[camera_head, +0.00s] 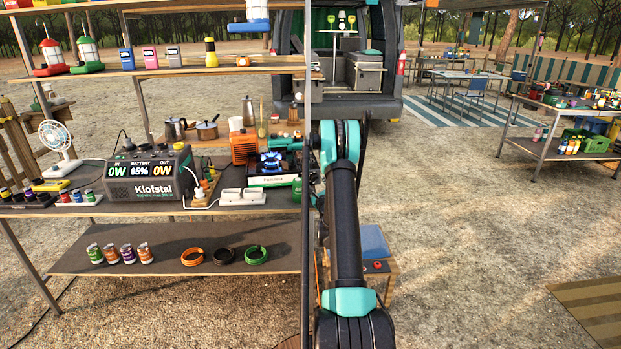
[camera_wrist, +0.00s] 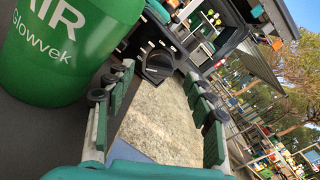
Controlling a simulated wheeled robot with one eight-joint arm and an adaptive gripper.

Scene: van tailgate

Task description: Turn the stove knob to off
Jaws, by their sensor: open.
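The camping stove (camera_head: 268,181) stands at the right end of the shelf table in the head view, low and dark with a blue-lit top. In the head view my arm reaches up to the right end of the table, near the stove, and hides part of that area.
A power station (camera_head: 150,178) and a white power strip (camera_head: 243,196) sit left of the stove. An orange box (camera_head: 244,147) stands behind it. Shelf posts and the upper shelf (camera_head: 215,70) border the space. Open gravel (camera_head: 460,220) lies to the right.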

